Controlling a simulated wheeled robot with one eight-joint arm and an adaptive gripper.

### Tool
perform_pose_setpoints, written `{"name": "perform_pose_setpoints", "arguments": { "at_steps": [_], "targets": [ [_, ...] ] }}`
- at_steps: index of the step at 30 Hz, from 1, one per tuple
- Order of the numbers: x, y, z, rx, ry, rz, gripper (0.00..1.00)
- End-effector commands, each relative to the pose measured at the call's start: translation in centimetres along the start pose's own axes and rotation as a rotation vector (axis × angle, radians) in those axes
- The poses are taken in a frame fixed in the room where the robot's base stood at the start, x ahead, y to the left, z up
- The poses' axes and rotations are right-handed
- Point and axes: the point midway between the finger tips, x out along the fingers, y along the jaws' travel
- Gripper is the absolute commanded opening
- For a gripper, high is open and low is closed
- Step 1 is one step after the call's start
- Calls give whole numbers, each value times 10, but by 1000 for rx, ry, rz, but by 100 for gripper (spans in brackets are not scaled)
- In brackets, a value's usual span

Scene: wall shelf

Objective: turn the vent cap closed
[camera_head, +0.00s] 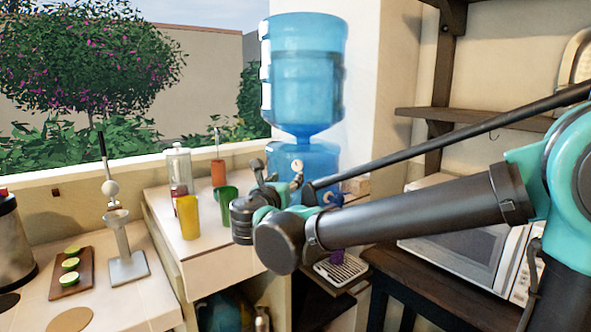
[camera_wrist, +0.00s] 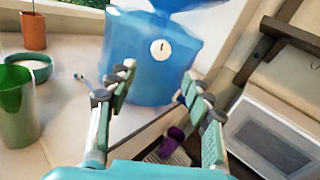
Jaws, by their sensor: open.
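The vent cap is a small round white disc with a short dark mark; in the wrist view the vent cap (camera_wrist: 160,50) is on the front of the blue water dispenser (camera_wrist: 140,28). The mark looks close to upright. In the head view the vent cap (camera_head: 297,166) shows small in front of the blue dispenser (camera_head: 318,158), partly crowded by my gripper. My gripper (camera_wrist: 158,84) is open and empty, its two fingers apart below the cap in the wrist view and not touching it. In the head view my gripper (camera_head: 277,178) is close in front of the dispenser.
Green (camera_head: 226,206) and yellow (camera_head: 188,217) cups stand on the counter left of my gripper. A purple thing (camera_wrist: 172,140) is by the drip tray (camera_head: 343,270), below the dispenser. A microwave (camera_wrist: 270,138) is at the right, under wall shelves.

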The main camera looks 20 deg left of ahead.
Motion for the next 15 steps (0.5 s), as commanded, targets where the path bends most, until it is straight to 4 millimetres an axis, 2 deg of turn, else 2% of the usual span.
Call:
{"name": "perform_pose_setpoints", "arguments": {
  "at_steps": [1,9,15],
  "targets": [
    [12,-2,0,0,1,-5,51],
    [64,-1,0,1,1,-4,51],
    [93,-1,0,1,1,-3,51]
  ]
}}
